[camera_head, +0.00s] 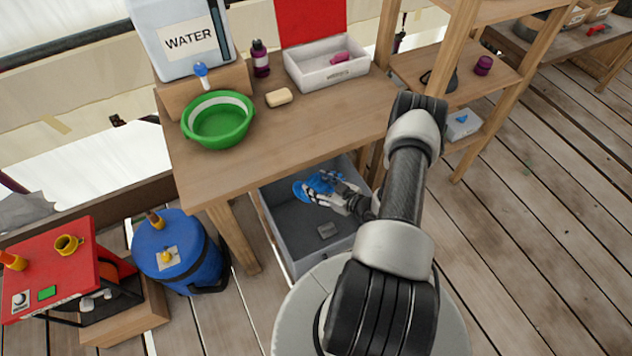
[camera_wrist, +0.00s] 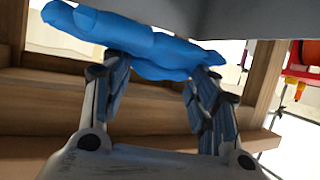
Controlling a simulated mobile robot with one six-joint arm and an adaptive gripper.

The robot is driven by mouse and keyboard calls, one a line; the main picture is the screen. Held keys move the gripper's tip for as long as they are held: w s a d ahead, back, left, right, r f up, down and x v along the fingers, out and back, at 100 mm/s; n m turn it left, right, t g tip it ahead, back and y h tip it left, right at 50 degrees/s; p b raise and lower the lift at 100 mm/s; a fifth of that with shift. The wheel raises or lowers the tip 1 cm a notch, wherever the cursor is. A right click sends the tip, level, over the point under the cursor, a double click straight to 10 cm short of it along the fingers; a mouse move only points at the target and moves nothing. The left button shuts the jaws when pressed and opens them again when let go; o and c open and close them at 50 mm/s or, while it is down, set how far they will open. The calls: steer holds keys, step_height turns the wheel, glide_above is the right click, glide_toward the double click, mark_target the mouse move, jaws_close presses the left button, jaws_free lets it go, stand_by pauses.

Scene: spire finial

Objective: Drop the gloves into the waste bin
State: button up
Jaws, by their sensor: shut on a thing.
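Blue gloves (camera_head: 312,187) are held at the tips of my gripper (camera_head: 335,188), which is shut on them. In the wrist view the bunched blue gloves (camera_wrist: 140,45) lie across both fingertips of my gripper (camera_wrist: 155,72). In the head view they appear over the back part of a grey open-topped container (camera_head: 293,222) below the table's front edge. It looks like the waste bin, though no label shows. A grey wall (camera_wrist: 255,20) shows beside the gloves in the wrist view. I cannot tell whether the gloves touch the container.
A small grey object (camera_head: 327,230) lies inside the container. The wooden table (camera_head: 300,135) above holds a green basin (camera_head: 218,122), soap (camera_head: 279,97) and a white tray (camera_head: 325,72). A blue drum (camera_head: 170,250) stands at left, wooden shelves (camera_head: 470,85) at right. The floor at right is clear.

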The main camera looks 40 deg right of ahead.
step_height(320, 180, down, 5)
steer(key=b, duration=0.3)
steer(key=shift+r, duration=0.1)
steer(key=o, duration=1.1)
steer(key=shift+c, duration=0.2)
steer(key=v, duration=1.2)
